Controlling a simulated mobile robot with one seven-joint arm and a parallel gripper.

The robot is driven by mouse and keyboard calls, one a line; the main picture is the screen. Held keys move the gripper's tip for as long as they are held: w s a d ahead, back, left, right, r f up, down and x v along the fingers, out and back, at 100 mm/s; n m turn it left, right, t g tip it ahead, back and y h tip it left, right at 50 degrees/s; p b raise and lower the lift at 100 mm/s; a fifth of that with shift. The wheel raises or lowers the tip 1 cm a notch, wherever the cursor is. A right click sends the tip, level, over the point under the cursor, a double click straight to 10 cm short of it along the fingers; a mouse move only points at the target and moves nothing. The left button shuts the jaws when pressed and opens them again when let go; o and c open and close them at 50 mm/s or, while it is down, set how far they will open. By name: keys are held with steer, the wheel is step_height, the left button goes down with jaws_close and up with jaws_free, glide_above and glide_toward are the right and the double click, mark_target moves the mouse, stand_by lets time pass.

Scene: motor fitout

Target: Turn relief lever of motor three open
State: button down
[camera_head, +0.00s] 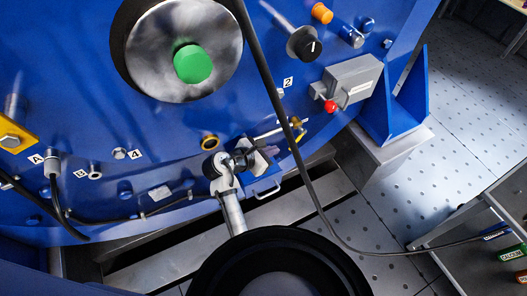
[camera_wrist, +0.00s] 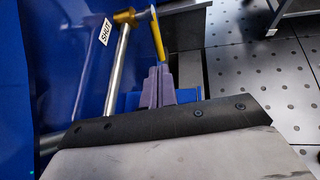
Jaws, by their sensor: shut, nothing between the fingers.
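The yellow relief lever (camera_wrist: 157,38) hangs from a brass valve (camera_wrist: 125,17) at the end of a steel pipe (camera_wrist: 117,65) on a blue motor housing. A white label reading SHUT (camera_wrist: 105,31) is beside the pipe. In the head view the lever (camera_head: 298,140) is small, low on the housing. My gripper (camera_wrist: 160,70) is shut and empty. Its fingertips appear right below the lever's lower end; I cannot tell if they touch. In the head view my wrist (camera_head: 240,163) is left of the lever, and the fingertips are hard to make out.
The housing carries a green button (camera_head: 192,63), a black knob (camera_head: 304,44) and a grey box with a red knob (camera_head: 331,106). A black cable (camera_head: 270,85) runs down past the lever. A grey bench (camera_head: 475,240) stands at the right. Perforated floor (camera_head: 470,110) is clear.

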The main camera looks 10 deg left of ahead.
mark_target(293, 146)
steer(key=x, duration=0.8)
steer(key=shift+w+d+f+b, duration=0.1)
steer(key=shift+w+f+b, duration=0.1)
steer(key=shift+b, duration=0.15)
steer(key=shift+d+p, duration=0.15)
steer(key=shift+p, duration=0.8)
steer(key=shift+w+f, duration=0.1)
steer(key=shift+f, duration=0.3)
steer(key=shift+r, duration=0.1)
